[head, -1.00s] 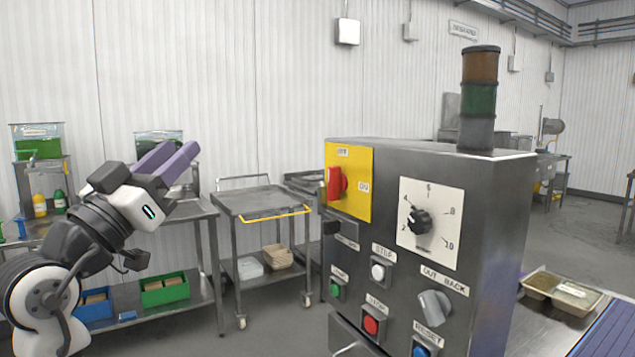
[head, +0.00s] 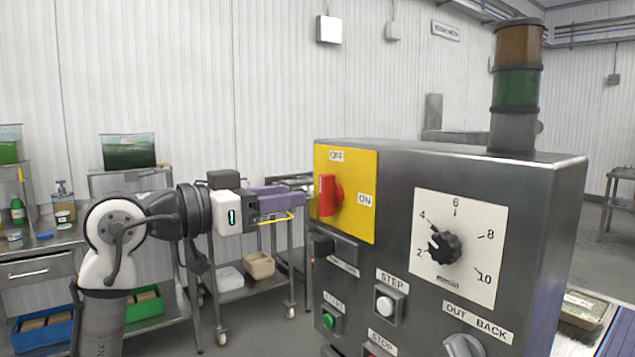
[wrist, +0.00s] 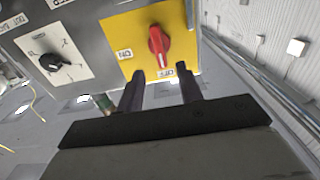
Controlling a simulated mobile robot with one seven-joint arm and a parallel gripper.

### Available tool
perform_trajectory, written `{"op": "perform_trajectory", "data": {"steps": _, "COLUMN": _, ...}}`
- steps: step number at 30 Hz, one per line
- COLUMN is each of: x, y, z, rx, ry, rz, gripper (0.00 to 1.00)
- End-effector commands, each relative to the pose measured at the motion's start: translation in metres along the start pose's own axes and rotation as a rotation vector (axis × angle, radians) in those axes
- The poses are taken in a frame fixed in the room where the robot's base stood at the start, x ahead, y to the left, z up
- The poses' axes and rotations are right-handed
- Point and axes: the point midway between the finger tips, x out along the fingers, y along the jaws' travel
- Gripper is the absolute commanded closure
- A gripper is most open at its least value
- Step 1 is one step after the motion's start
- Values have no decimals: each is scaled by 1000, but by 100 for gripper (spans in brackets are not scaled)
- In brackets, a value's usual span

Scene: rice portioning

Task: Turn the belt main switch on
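The belt main switch is a red rotary handle (head: 328,195) on a yellow plate (head: 358,222) at the upper left of the control box front. The handle stands upright, its end toward the OFF label (head: 336,156); the ON label (head: 365,200) is to its right. The switch also shows in the wrist view (wrist: 159,45), upside down, with its white-marked end toward OFF. My gripper (head: 308,197) faces the plate from the left in the head view. In the wrist view its dark fingers (wrist: 160,80) are apart with nothing between them, just short of the handle.
The grey control box (head: 548,215) also carries a dial (head: 445,247), a STEP button (head: 385,304), a green button (head: 329,320) and an OUT/BACK selector (head: 463,345). A signal tower (head: 517,88) stands on top. A steel cart (head: 232,296) stands behind my gripper.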

Motion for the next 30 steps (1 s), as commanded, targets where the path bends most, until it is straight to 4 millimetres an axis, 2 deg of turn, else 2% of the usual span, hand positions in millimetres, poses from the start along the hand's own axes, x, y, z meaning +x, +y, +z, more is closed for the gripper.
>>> {"op": "perform_trajectory", "data": {"steps": 3, "x": 26, "y": 0, "z": -3, "rx": 0, "ry": -2, "rz": 1, "gripper": 64}}
{"op": "perform_trajectory", "data": {"steps": 10, "x": 60, "y": 0, "z": -2, "rx": 0, "ry": 1, "rz": 0, "gripper": 64}}
{"op": "perform_trajectory", "data": {"steps": 15, "x": 70, "y": 0, "z": -1, "rx": 0, "ry": 2, "rz": -1, "gripper": 64}}
{"op": "perform_trajectory", "data": {"steps": 23, "x": 72, "y": 0, "z": 0, "rx": 1, "ry": 2, "rz": -1, "gripper": 64}}
{"op": "perform_trajectory", "data": {"steps": 30, "x": 71, "y": 0, "z": 0, "rx": 1, "ry": 2, "rz": -1, "gripper": 92}}
